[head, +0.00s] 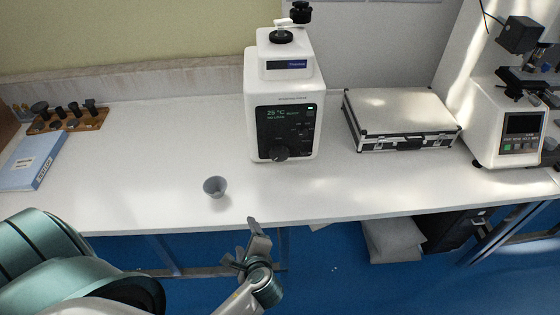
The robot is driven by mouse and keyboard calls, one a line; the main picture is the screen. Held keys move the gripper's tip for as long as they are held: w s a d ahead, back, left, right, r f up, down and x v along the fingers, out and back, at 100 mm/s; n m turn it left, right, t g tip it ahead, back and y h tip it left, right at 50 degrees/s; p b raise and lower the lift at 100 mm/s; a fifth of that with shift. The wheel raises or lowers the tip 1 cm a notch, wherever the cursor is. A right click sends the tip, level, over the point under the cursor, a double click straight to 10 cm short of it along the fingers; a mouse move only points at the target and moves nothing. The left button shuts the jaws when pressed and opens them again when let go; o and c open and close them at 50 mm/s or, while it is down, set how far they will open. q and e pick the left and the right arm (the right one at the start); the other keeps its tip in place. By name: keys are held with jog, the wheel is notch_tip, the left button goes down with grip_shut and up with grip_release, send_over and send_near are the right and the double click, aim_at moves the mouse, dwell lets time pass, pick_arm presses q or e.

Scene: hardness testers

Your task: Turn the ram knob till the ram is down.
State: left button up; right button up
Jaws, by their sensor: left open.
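A white tester (285,100) with a lit dark panel reading 25 °C stands at the middle back of the bench. A second white tester (508,125) with a small screen and a black upper part stands at the right, cut by the picture edge. I cannot tell which knob is the ram knob, and no ram shows clearly. My left gripper (246,244) is open and empty at the bench's front edge, apart from both testers. My right gripper is out of view.
A small grey cup (215,187) stands on the bench ahead of my left gripper. A silver case (400,119) lies between the testers. A wooden rack (70,122) with dark parts and a blue book (33,161) are at left. The bench middle is mostly clear.

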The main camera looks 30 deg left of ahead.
pick_arm(q)
jog(key=w+d+r+m+t, duration=0.2)
jog(key=w+m, duration=0.1)
jog(key=m, duration=0.1)
jog(key=w+d+r+m+t+y, duration=0.1)
jog(key=w+d+r+m+t, duration=0.1)
jog(key=w+m, duration=0.2)
jog(key=w+d+r+m+t, duration=0.1)
jog(key=w+r+m+t, duration=0.1)
jog(key=w+m, duration=0.2)
jog(key=shift+w+d+m+t, duration=0.2)
jog(key=shift+d+m+t, duration=0.2)
jog(key=shift+m, duration=0.7)
jog(key=shift+w+d+r+m, duration=0.1)
jog(key=shift+w+d+m, duration=0.25)
jog(key=shift+m, duration=0.25)
jog(key=shift+s, duration=0.1)
